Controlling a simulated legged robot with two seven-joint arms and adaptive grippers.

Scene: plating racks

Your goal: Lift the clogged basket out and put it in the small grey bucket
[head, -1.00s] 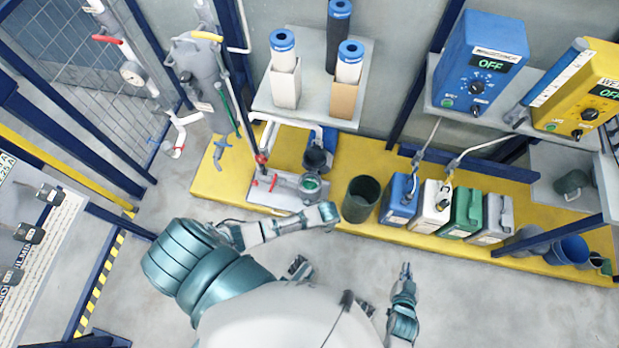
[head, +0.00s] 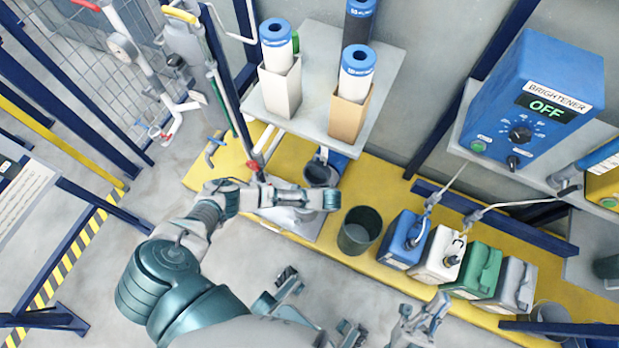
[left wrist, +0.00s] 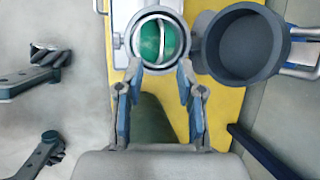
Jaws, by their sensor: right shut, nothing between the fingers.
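The green basket (left wrist: 161,41) sits inside the round grey strainer housing (left wrist: 139,22), with a pale handle across its top. My left gripper (left wrist: 159,78) is open and empty, its fingertips at the near edge of the housing in the left wrist view. In the head view my left arm hides the housing and basket. A small dark grey bucket (left wrist: 271,67) stands right beside the housing; it also shows in the head view (head: 321,174). My right gripper (head: 434,306) is shut and empty over the floor in front of the platform.
A dark green bin (head: 357,231) stands right of the strainer on the yellow platform (head: 225,167). Blue, white, green and grey canisters (head: 436,251) stand farther right. A shelf with filter cartridges (head: 321,107) overhangs behind. The floor in front is clear.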

